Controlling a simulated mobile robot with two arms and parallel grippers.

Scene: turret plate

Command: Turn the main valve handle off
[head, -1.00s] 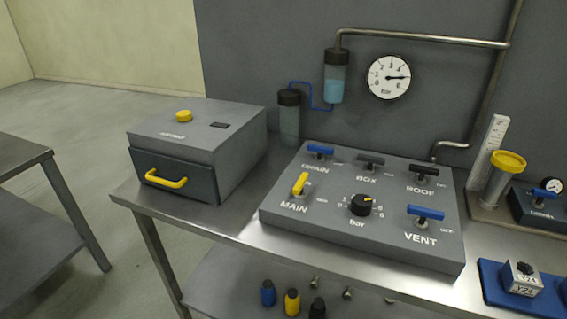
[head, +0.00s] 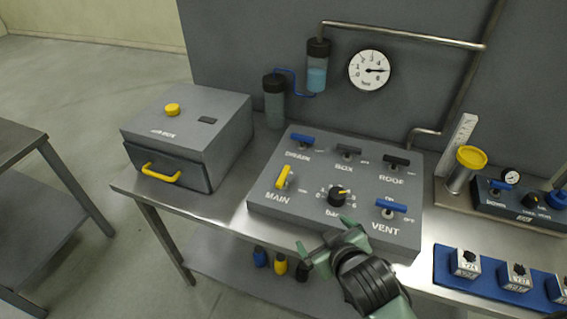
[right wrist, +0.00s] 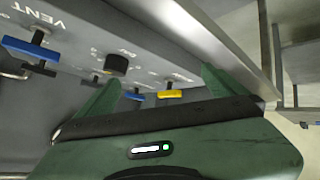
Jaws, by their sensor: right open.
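The yellow main valve handle (head: 283,177) stands at the left of the grey valve panel (head: 318,222), above the word MAIN. It points away from the panel's front edge, slightly tilted in the picture. My right gripper (head: 323,236) is open and empty at the panel's front edge, in front of the bar knob and to the right of the handle, apart from it. In the right wrist view the yellow handle (right wrist: 170,94) shows between the two green fingers (right wrist: 160,86), some distance beyond them. My left gripper is not in view.
On the panel are the black bar knob (head: 338,195), the blue vent handle (head: 391,206), the blue drain handle (head: 302,140) and black box and roof handles. A grey box with a yellow pull (head: 161,174) stands left. A round gauge (head: 369,70) hangs on the back wall.

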